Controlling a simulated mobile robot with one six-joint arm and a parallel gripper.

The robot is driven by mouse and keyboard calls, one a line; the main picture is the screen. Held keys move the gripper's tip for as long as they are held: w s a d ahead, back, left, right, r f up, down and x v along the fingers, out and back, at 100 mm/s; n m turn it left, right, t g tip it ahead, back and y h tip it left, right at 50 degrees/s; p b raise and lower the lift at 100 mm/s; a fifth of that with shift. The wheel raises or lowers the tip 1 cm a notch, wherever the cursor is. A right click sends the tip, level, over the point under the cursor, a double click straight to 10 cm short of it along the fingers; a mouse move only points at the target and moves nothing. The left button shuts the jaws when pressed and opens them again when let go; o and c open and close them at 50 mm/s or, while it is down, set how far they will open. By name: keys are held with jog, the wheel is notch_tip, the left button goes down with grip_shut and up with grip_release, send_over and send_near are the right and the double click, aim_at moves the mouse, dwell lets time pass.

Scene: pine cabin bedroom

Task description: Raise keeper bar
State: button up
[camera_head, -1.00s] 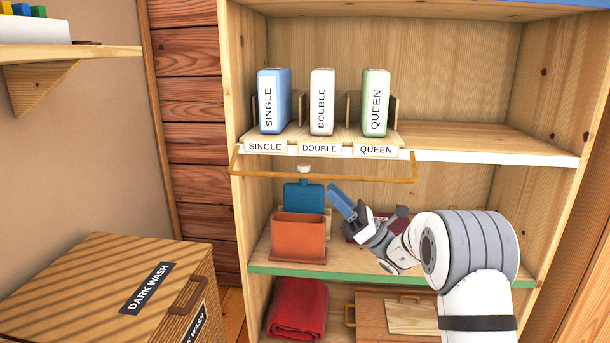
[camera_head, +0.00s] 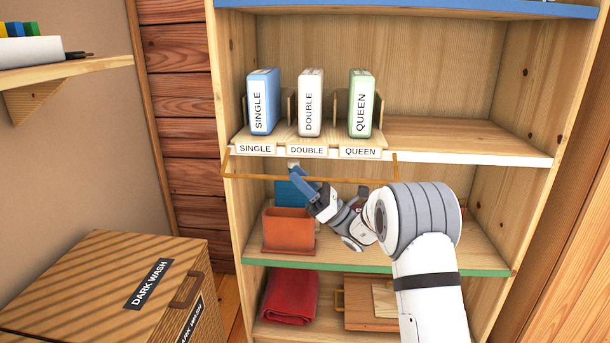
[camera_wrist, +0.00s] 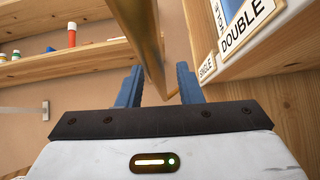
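The keeper bar (camera_head: 360,181) is a thin brass-coloured bar. It runs across just under the front of the shelf that bears the boxes, with a short upright arm at each end. My gripper (camera_head: 298,178) is at the bar's middle, with its blue fingers pointing up and left. In the wrist view the bar (camera_wrist: 143,40) passes between the two open fingers (camera_wrist: 158,88), with gaps seen on both sides. I cannot tell whether a finger touches it. The blue SINGLE box (camera_head: 263,103), white DOUBLE box (camera_head: 311,103) and green QUEEN box (camera_head: 360,105) stand upright behind their labels.
A pale knob (camera_head: 293,163) sits under the shelf by my fingertips. Below are an orange bin (camera_head: 288,229), a partly hidden blue item (camera_head: 289,192) and a red folded cloth (camera_head: 290,297). A DARK WASH hamper (camera_head: 100,290) stands at left. The upper shelf's right side is bare.

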grip_shut()
dwell(0.3)
